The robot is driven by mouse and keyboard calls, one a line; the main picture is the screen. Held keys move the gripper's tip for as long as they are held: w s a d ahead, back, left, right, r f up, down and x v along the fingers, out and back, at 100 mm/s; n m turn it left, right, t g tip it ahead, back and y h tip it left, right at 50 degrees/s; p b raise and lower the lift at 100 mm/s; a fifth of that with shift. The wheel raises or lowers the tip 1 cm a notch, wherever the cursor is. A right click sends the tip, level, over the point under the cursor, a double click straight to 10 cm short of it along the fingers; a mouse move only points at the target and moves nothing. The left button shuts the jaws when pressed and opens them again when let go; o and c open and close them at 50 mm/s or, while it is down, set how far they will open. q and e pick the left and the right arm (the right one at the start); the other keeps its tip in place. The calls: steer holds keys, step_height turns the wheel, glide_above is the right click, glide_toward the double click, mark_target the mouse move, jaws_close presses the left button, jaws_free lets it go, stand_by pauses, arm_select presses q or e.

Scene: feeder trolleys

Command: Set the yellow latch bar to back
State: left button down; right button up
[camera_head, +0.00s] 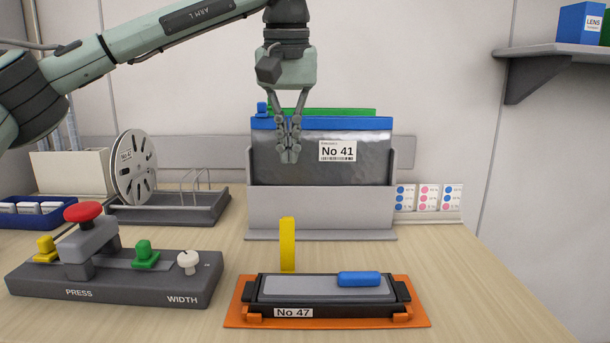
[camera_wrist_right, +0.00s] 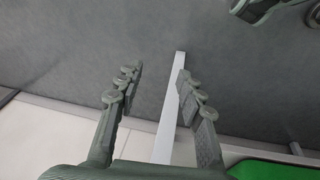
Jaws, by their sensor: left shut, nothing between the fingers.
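The yellow latch bar (camera_head: 287,244) stands upright at the back left edge of the black and grey unit labelled No 47 (camera_head: 270,288). The foot of the bar is partly hidden behind this unit. My left gripper (camera_head: 289,157) points down above the bar, shut and empty, with a clear gap between its fingertips and the bar's top. It is in front of the dark No 41 pouch (camera_head: 290,175). My right gripper (camera_wrist_right: 158,90) shows only in the right wrist view, with its fingers apart. A pale strip (camera_wrist_right: 168,130) shows between them; I cannot tell its depth.
The No 47 unit has a blue block (camera_head: 359,279) on top and sits on an orange mat (camera_head: 420,312). A control box (camera_head: 130,286) with a red knob stands to the left. A grey holder (camera_head: 320,210) stands behind. The table's right side is clear.

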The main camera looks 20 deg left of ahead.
mark_target(288, 217)
arm_select(q)
step_height(288, 217, down, 9)
steer(key=s, duration=0.2)
steer(key=shift+d+r, duration=0.2)
steer(key=shift+d, duration=0.1)
arm_select(e)
steer(key=shift+f, duration=0.2)
arm_select(q)
steer(key=shift+s, duration=0.1)
arm_select(e)
steer(key=shift+s+f, duration=0.1)
